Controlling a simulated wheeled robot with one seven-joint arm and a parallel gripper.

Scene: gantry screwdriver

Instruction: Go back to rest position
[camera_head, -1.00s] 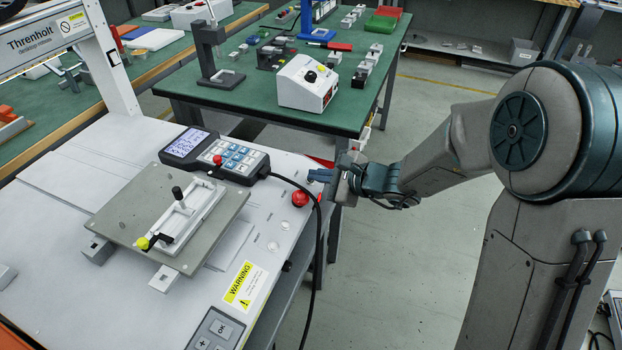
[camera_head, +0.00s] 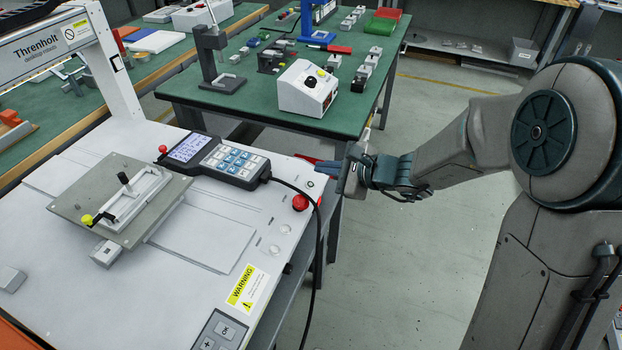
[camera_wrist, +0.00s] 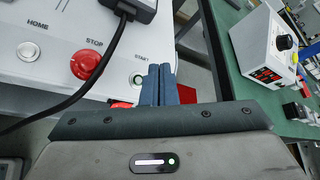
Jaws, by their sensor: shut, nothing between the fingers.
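My gripper (camera_head: 328,167) is at the right edge of the white gantry machine (camera_head: 215,215), close to its control buttons. In the wrist view my gripper (camera_wrist: 160,72) has its two blue fingers together with nothing between them. The fingertips are beside the START button (camera_wrist: 138,80). The red STOP button (camera_wrist: 86,65) lies to their left; it also shows in the head view (camera_head: 300,202). A grey plate (camera_head: 75,200) carries a white fixture (camera_head: 135,200) with a black knob and a yellow knob. Whether the fingers touch the machine's surface cannot be told.
A handheld keypad (camera_head: 230,158) with a black cable (camera_head: 318,270) rests on the machine. A green table (camera_head: 250,108) with a white box (camera_head: 306,88) stands behind. A gantry post (camera_head: 110,65) rises at the left. The floor (camera_head: 410,270) beside the machine is clear.

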